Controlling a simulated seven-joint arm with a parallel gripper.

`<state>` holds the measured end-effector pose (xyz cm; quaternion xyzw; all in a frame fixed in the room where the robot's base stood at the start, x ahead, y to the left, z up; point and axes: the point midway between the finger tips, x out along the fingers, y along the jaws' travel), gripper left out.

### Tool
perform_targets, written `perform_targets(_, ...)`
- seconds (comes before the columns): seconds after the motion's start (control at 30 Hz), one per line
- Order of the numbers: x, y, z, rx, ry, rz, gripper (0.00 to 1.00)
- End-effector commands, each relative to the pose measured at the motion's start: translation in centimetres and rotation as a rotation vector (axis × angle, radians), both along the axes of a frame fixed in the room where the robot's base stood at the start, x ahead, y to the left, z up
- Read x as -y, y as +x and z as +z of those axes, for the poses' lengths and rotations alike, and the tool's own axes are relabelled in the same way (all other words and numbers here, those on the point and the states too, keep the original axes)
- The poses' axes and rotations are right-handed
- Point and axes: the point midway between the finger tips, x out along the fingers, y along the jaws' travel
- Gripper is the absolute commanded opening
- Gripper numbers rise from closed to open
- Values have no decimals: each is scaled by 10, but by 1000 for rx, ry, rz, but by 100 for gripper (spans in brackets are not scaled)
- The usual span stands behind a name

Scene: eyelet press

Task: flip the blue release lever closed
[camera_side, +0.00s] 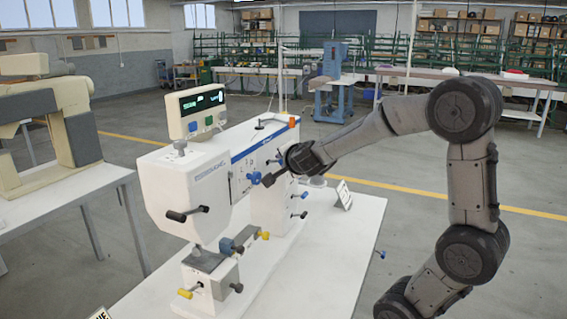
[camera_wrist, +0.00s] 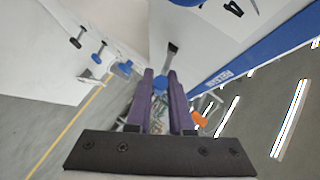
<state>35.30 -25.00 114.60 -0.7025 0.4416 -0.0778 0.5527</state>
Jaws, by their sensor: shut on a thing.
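A yellow knob (camera_side: 265,235) and a black-handled lever (camera_side: 187,215) are lower on the press. A display box (camera_side: 196,110) stands on top. The white table (camera_side: 330,240) is mostly clear at the right.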

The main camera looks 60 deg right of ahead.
Motion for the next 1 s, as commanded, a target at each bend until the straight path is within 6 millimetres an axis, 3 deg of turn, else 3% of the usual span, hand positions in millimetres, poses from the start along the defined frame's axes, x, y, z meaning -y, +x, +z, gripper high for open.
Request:
perform_targets(0.63, -1, 0, -2, -47, 2, 3, 0)
perform_targets(0.67, -1, 0, -1, -47, 2, 3, 22)
perform_targets(0.8, 0, 0, -1, -45, 1, 2, 47)
perform_targets(1.0, 0, 0, 0, -42, 0, 0, 49)
